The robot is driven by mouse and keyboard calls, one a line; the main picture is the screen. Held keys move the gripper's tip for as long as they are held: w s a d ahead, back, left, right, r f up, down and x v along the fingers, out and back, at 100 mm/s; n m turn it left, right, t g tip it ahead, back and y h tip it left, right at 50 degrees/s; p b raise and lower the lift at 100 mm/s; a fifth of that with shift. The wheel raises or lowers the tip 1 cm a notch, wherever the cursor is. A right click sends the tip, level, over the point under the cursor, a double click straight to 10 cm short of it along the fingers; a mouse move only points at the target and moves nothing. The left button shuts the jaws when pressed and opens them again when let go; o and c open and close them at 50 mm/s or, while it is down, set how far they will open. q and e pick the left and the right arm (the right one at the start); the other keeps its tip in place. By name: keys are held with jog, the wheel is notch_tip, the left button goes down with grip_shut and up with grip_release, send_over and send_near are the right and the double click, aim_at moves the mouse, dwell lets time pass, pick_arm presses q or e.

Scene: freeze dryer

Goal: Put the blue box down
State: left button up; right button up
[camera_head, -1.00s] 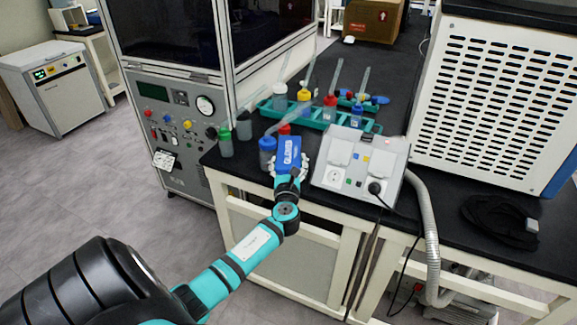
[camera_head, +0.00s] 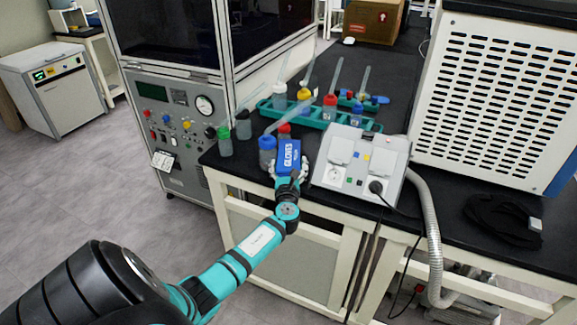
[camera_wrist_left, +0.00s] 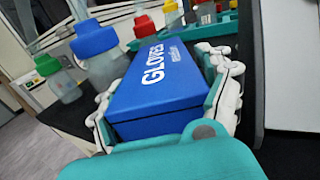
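The blue box (camera_head: 289,157), lettered "GLOVES", is at the front edge of the black bench (camera_head: 318,195). In the left wrist view the blue box (camera_wrist_left: 158,88) lies lengthwise between the two fingers of my left gripper (camera_wrist_left: 168,105). The fingers press along both of its long sides, so the gripper is shut on it. In the head view my left gripper (camera_head: 289,172) is at the box's near end. Whether the box's underside touches the bench cannot be told. My right gripper is not in view.
A blue-capped bottle (camera_head: 267,150) stands just left of the box, with a red-capped one (camera_head: 284,132) behind. A teal rack (camera_head: 318,120) with several bottles is farther back. A grey socket box (camera_head: 352,165) stands close on the right. A green-capped bottle (camera_head: 225,142) is at the left.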

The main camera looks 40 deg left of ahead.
pick_arm(q)
jog(key=shift+o, duration=0.7)
jog(key=shift+r, duration=0.1)
jog(key=shift+s+d+r, duration=0.1)
jog(key=v, duration=1.2)
jog(key=s+d+f+n+g+h, duration=0.2)
jog(key=s+d+f+n, duration=0.15)
jog(key=f, duration=0.75)
jog(key=s+d+f+n+g+h, duration=0.25)
jog(key=s+f, duration=0.25)
jog(key=f, duration=0.5)
jog(key=s+d+f+n+g+h, duration=0.2)
jog(key=s+f+n, duration=0.15)
jog(key=f, duration=0.75)
jog(key=s+d+f+n+g+h, duration=0.1)
jog(key=s+d+f+n, duration=0.3)
jog(key=s, duration=0.6)
jog(key=s+d+f+n+g+h, duration=0.2)
jog(key=s+f+n, duration=0.4)
jog(key=s, duration=0.5)
jog(key=s+d+f+n+g+h, duration=0.2)
jog(key=s+d+f+n, duration=0.4)
jog(key=s, duration=0.5)
jog(key=shift+d+f+g+p, duration=0.3)
jog(key=shift+f+g+p, duration=0.1)
jog(key=shift+f+g, duration=0.15)
